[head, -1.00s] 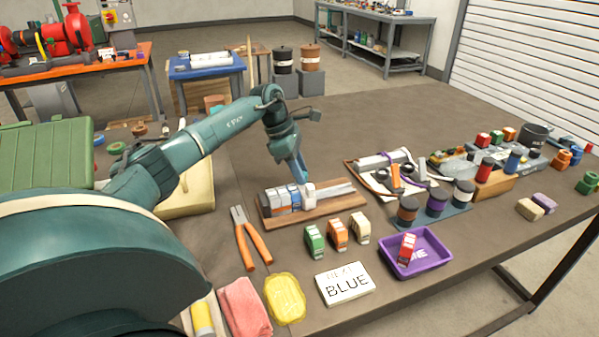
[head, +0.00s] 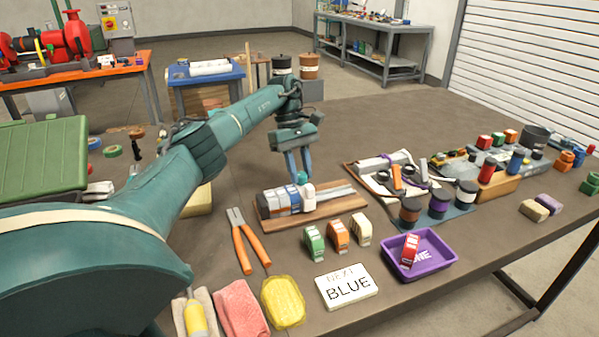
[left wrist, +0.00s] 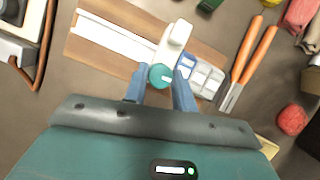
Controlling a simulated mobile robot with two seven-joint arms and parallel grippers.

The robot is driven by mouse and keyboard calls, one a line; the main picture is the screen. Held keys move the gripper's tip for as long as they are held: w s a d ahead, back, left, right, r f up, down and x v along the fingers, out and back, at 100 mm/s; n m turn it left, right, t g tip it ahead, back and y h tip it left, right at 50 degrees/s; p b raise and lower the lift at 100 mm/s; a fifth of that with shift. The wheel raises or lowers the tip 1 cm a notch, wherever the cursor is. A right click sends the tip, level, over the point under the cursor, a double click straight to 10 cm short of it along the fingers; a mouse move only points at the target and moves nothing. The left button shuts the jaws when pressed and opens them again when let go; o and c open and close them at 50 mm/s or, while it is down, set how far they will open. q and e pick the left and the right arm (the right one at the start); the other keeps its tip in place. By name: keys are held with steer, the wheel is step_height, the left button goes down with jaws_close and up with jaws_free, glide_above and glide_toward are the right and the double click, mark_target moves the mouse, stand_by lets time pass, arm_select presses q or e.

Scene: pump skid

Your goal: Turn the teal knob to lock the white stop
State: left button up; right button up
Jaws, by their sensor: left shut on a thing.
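The white stop (head: 308,190) sits on a rail (head: 338,191) fixed to a wooden board (head: 330,207), against the right end of a row of grey, blue and white blocks (head: 279,202). The teal knob (head: 302,177) is at the stop and also shows in the left wrist view (left wrist: 160,76), with a white mark on its face. My left gripper (head: 299,176) comes down from above, its two blue fingers on either side of the knob and shut on it. The fingers (left wrist: 159,88) also show in the left wrist view. My right gripper is not in view.
Pliers with orange handles (head: 246,240) lie left of the board. Green, orange and cream blocks (head: 338,235) stand in front of it. A purple tray (head: 418,256) holds a red block. Dark jars (head: 438,203) stand to the right.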

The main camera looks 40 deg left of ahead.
mark_target(300, 173)
arm_select(q)
steer(key=shift+m, duration=0.5)
steer(key=o, duration=1)
step_height(300, 173, up, 10)
steer(key=p, duration=0.1)
stand_by(0.5)
